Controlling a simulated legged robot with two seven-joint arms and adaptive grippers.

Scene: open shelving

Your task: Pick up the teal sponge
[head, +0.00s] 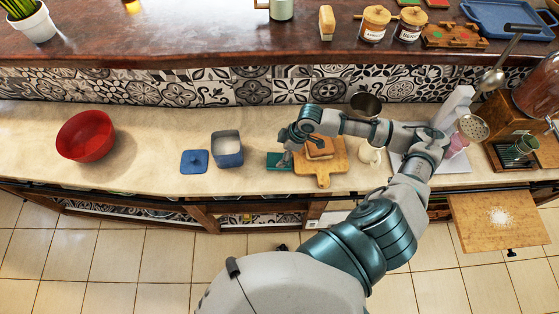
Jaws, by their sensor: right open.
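The teal sponge (273,160) lies on the pale counter, at the left edge of a wooden cutting board (324,180). My right gripper (285,156) is open, with its fingers pointing down at the right part of the sponge. The fingers hide some of the sponge, and I cannot tell whether they touch it. My left gripper is not in view.
A bread-like piece (318,150) lies on the board. A cream mug (369,155) stands right of the board. The counter between lid and bowl is clear.

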